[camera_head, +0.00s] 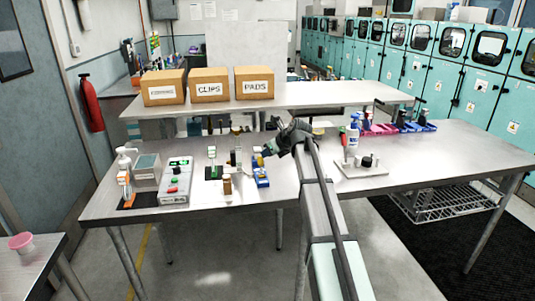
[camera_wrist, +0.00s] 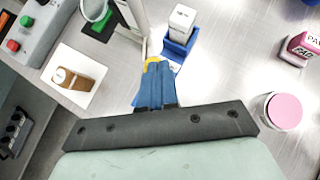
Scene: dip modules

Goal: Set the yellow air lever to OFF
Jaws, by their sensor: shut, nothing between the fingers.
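My gripper (camera_head: 267,152) reaches over the near workbench from the right. In the wrist view its blue fingers (camera_wrist: 155,75) are together with nothing between them. A small yellow part (camera_wrist: 152,60), which looks like the lever, shows right at the fingertips and is mostly hidden by them. I cannot tell whether the fingers touch it. In the head view a small yellow spot (camera_head: 257,149) lies just left of the gripper, beside a thin upright post (camera_head: 238,150). The lever's position and any ON or OFF marking cannot be read.
A blue holder (camera_wrist: 179,48) with a white block stands just beyond the fingertips. A brown piece on a white plate (camera_wrist: 91,90) and a grey button box (camera_head: 175,184) are to the left. A pink-topped jar (camera_wrist: 283,110) is to the right.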

